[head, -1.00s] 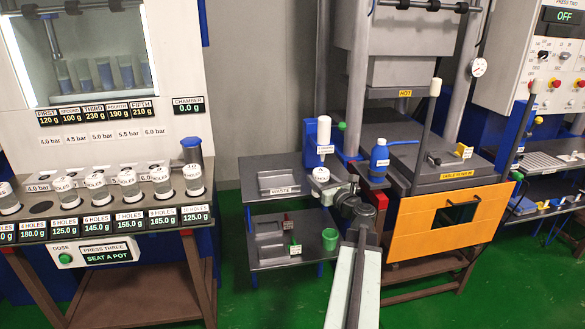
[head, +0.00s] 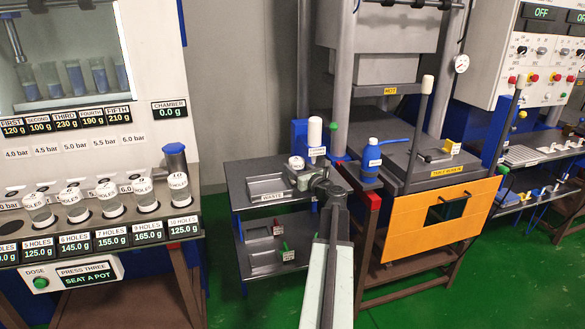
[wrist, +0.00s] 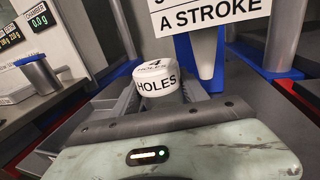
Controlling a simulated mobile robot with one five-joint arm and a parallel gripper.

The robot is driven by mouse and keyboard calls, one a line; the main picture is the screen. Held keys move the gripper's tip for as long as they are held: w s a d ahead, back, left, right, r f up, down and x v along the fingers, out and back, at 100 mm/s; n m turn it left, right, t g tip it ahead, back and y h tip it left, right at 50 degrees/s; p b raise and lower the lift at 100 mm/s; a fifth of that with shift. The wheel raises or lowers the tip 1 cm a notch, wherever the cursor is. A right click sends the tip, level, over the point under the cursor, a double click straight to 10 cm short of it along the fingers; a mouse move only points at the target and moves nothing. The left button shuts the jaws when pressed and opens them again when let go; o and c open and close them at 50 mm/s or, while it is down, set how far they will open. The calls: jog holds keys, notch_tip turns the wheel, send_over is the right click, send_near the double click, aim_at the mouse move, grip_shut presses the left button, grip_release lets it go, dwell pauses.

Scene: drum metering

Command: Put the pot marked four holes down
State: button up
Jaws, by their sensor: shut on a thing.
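The pot marked four holes (wrist: 157,84) has a white lid reading "4 HOLES" and looks upright in the wrist view. It also shows in the head view (head: 296,163), in front of the waste shelf's right part. My gripper (head: 302,178) is shut on this pot; in the wrist view its grey jaws (wrist: 157,104) stand on either side of it. The pot's lower part is hidden by my gripper. I cannot tell whether its base touches anything.
The waste tray (head: 268,187) lies on the grey shelf just left of the pot. A white dispenser (head: 315,132) stands behind, and a blue bottle (head: 372,160) to the right. The metering press's rack (head: 95,212) holds several lidded pots at left. Green floor is open below.

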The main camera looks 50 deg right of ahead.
jog(key=shift+w+f, duration=0.1)
jog(key=shift+f, duration=0.1)
jog(key=o, duration=1.6)
jog(key=shift+a+r, duration=0.1)
